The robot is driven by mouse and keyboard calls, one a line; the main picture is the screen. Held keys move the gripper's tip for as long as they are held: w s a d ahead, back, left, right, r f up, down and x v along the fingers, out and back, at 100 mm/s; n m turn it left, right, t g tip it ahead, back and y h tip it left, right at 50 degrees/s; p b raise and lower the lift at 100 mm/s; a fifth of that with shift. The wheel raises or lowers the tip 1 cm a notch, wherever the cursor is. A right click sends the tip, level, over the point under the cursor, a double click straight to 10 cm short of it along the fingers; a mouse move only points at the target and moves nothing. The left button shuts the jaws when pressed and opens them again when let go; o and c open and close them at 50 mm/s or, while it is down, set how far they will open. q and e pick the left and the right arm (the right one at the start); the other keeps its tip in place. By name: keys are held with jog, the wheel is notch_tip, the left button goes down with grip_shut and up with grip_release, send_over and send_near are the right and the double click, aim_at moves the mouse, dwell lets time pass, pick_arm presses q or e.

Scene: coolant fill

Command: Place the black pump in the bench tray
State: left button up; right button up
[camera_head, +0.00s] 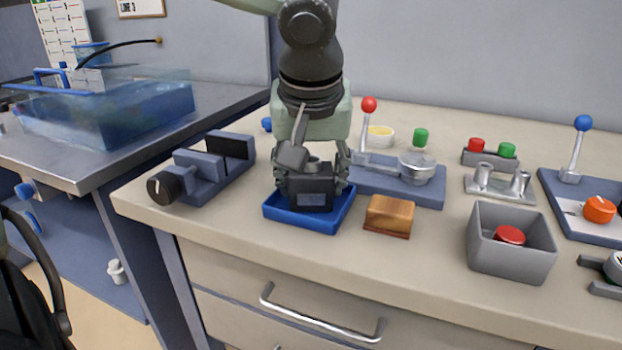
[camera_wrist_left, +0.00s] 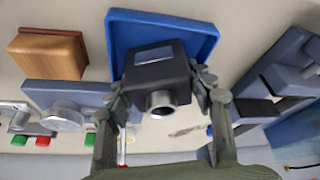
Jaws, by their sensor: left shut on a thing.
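The black pump (camera_head: 312,194) is a dark block with a pale panel on one face. In the left wrist view the pump (camera_wrist_left: 155,75) shows a round metal nozzle. My left gripper (camera_head: 312,178) points down and is shut on the pump, with a finger on each side. The blue bench tray (camera_head: 284,216) is directly under the pump, and its rim shows around it in both views. The pump is over or in the tray; I cannot tell whether it touches the tray floor. My right gripper is not in view.
A wooden block (camera_head: 389,215) sits just right of the tray. Behind it is a blue-grey base (camera_head: 420,193) with a red-knobbed lever. A slotted fixture with a black knob (camera_head: 164,189) stands left. A grey bin (camera_head: 512,255) holds a red piece. The bench's front edge is close.

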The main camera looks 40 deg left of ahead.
pick_arm(q)
jog(key=shift+r, duration=0.1)
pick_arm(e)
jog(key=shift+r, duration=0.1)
pick_arm(q)
jog(key=shift+f, duration=0.2)
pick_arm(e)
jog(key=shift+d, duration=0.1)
pick_arm(q)
jog(key=o, duration=1.3)
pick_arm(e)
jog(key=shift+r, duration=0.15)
